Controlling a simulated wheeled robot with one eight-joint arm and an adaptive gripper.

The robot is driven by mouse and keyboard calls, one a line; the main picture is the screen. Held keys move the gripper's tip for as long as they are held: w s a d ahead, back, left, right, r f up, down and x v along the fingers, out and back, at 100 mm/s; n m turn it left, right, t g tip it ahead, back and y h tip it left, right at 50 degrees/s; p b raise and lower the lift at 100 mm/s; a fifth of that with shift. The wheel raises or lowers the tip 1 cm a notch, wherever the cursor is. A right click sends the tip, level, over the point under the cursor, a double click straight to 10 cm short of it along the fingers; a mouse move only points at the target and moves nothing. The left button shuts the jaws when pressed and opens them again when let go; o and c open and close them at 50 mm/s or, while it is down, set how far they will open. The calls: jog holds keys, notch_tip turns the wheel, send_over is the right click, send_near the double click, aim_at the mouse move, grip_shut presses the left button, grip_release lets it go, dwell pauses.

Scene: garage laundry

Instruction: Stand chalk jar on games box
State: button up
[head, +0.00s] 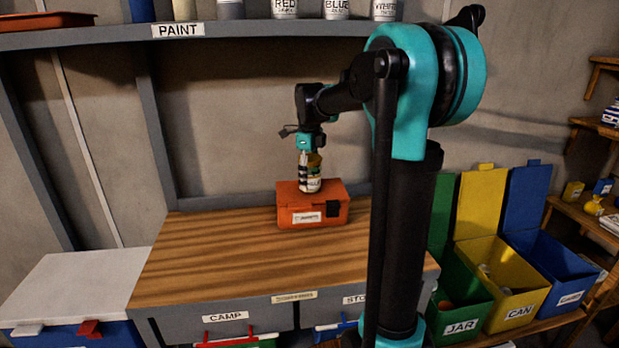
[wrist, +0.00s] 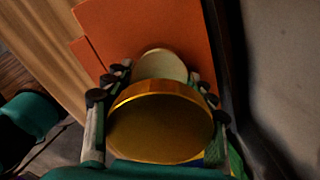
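The chalk jar (head: 312,174) has a gold lid (wrist: 160,128) and a pale label. It is upright over the top of the orange games box (head: 300,218), which sits on the wooden workbench. My gripper (head: 309,160) points down from above, with its fingers on both sides of the jar. In the wrist view my gripper (wrist: 158,80) is shut on the jar, below the lid. The orange top of the box (wrist: 150,25) shows beyond the jar. The jar's base is at the box top; whether it touches or hovers slightly I cannot tell.
The workbench top (head: 200,265) is clear around the box. A paint shelf (head: 110,37) hangs above at the back. Green, yellow and blue bins (head: 515,310) stand at the right, and a white-lidded chest (head: 70,285) at the left.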

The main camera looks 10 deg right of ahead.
aim_at(309, 154)
jog(key=o, duration=0.3)
jog(key=shift+o, duration=0.2)
notch_tip(309, 154, up, 8)
jog(key=shift+f, duration=0.15)
dwell(0.4)
